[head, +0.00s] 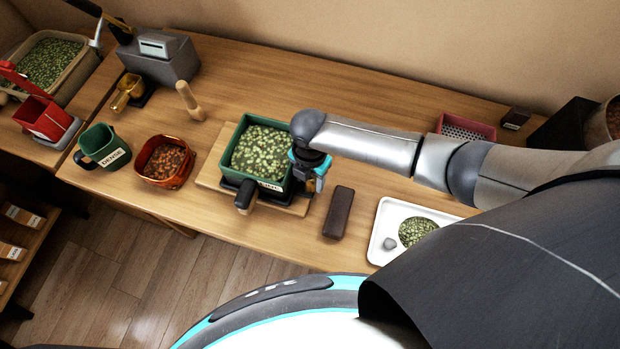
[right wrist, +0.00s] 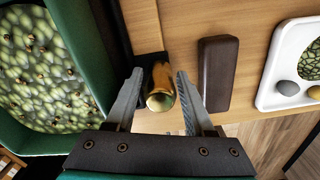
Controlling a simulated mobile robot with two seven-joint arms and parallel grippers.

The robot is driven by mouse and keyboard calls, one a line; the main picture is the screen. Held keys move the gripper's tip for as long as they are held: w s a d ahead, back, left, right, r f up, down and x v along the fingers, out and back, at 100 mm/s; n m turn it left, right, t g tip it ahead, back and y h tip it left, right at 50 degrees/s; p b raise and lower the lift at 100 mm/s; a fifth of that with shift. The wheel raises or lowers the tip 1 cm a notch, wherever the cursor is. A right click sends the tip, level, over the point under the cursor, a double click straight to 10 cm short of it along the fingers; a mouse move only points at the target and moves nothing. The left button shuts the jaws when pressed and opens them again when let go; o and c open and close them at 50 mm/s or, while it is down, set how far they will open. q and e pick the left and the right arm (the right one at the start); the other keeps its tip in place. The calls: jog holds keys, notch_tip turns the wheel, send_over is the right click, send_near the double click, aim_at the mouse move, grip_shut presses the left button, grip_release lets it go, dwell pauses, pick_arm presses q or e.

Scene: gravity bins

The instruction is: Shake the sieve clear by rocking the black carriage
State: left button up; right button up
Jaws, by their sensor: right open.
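The green-walled sieve (head: 238,177) is full of pale green pieces and sits on the black carriage (head: 228,185) on a wooden board. In the right wrist view, the sieve's green wall (right wrist: 88,45) and the black carriage edge (right wrist: 112,30) are at left; small brown bits lie among the green pieces. My right gripper (head: 316,178) is at the sieve's right side. Its open fingers (right wrist: 158,88) stand on either side of a brass knob (right wrist: 160,92), with gaps visible. My left gripper is not in view.
A dark brown block (head: 339,212) and a white tray (head: 375,246) with green pieces and a stone lie right of the sieve. A copper-coloured bin (head: 152,180) and a green "DENSE" bin (head: 96,137) stand left. Bare tabletop lies behind the sieve.

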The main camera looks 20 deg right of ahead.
jog(key=shift+f, duration=0.25)
jog(key=shift+c, duration=0.3)
grip_shut()
dwell(1.0)
